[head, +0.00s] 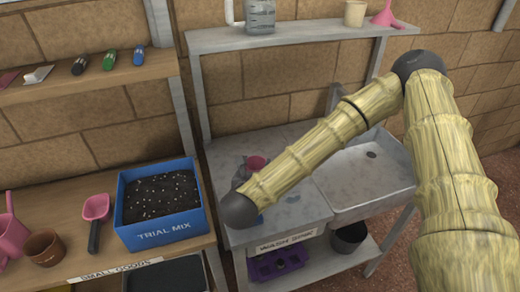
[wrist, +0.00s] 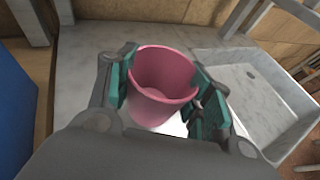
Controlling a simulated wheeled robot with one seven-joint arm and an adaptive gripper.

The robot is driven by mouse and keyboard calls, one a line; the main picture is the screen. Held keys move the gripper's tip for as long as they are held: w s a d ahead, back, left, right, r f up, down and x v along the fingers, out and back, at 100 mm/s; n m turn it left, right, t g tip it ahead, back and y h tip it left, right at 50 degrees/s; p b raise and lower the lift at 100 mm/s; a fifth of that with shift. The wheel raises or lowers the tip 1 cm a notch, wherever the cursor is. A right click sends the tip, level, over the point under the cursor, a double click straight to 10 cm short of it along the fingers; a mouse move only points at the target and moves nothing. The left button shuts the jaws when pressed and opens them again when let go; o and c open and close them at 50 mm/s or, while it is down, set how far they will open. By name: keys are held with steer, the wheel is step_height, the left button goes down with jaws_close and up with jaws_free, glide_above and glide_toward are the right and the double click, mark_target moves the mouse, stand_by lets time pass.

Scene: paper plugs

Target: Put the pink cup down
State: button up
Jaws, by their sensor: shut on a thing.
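The pink cup (wrist: 160,88) is between the two green-padded fingers of my gripper (wrist: 163,98) in the wrist view. The fingers are shut on its sides and its open mouth shows, empty inside. In the head view a small part of the pink cup (head: 256,162) shows over the grey counter (head: 232,148) left of the sink. My arm hides most of my gripper and the cup there. I cannot tell whether the cup's base touches the counter.
The sink basin (head: 366,172) is right of the counter. A blue box of soil labelled TRIAL MIX (head: 163,233) stands on the wooden bench at left, near a pink scoop (head: 96,208). A shelf above holds a jug (head: 260,16), a beige cup (head: 355,13) and a pink funnel (head: 386,15).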

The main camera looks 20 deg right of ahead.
steer(key=w+d+p, duration=0.1)
steer(key=w+d, duration=0.1)
steer(key=w, duration=0.2)
steer(key=w+d+f+p, duration=0.1)
steer(key=w+p, duration=0.1)
steer(key=w, duration=0.2)
steer(key=w+d+p, duration=0.1)
steer(key=w+d, duration=0.1)
steer(key=w, duration=0.3)
steer(key=shift+d+f, duration=0.2)
steer(key=shift+d, duration=0.15)
steer(key=shift+w+d+p, duration=0.25)
steer(key=shift+w+p, duration=0.1)
steer(key=shift+p, duration=0.05)
step_height(320, 180, down, 3)
steer(key=shift+f+p, duration=0.1)
steer(key=shift+p, duration=0.75)
steer(key=shift+s+f, duration=0.1)
steer(key=shift+f, duration=0.1)
steer(key=shift+f, duration=0.15)
steer(key=o, duration=1.1)
steer(key=shift+c, duration=0.2)
steer(key=shift+o, duration=0.2)
